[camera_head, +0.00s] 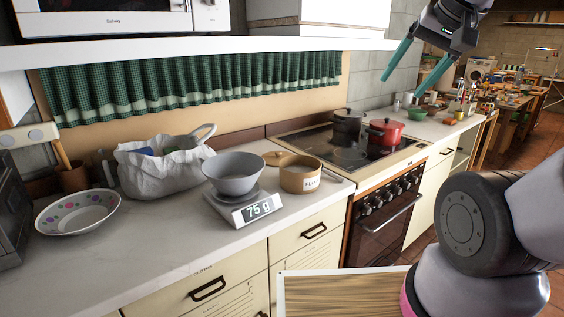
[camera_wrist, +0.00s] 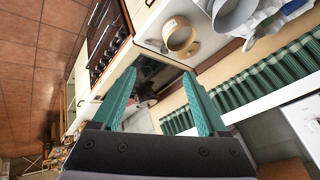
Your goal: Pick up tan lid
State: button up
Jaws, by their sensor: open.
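The tan lid (camera_head: 273,157) shows at the back left of a tan canister (camera_head: 300,179) on the white counter, partly hidden by it. Whether the lid lies flat or leans is hard to tell. The canister bears a label, partly readable. In the wrist view the canister (camera_wrist: 181,38) is near the top, with a tan piece beside it that may be the lid. My gripper (camera_head: 402,87) has two teal fingers, spread apart and empty. It is high above the far end of the counter, right of the lid and well apart from it.
A scale (camera_head: 246,209) reading 75 g bears a grey bowl (camera_head: 233,178) just left of the canister. A crumpled white bag (camera_head: 160,170) and a dotted bowl (camera_head: 78,213) stand further left. A stove with a red pot (camera_head: 385,133) and a dark pot (camera_head: 347,124) is right. A shelf (camera_head: 200,47) overhangs the counter.

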aim_at(273, 159)
jog(key=i+l+u, duration=0.1)
jog(key=u, duration=0.6)
jog(key=i+l+u, duration=0.15)
jog(key=l, duration=0.35)
jog(key=l+u, duration=0.2)
jog(key=l, duration=0.3)
jog(key=i+l+u, duration=0.15)
jog(key=l, duration=0.4)
jog(key=i+l, duration=0.3)
jog(key=l, duration=0.25)
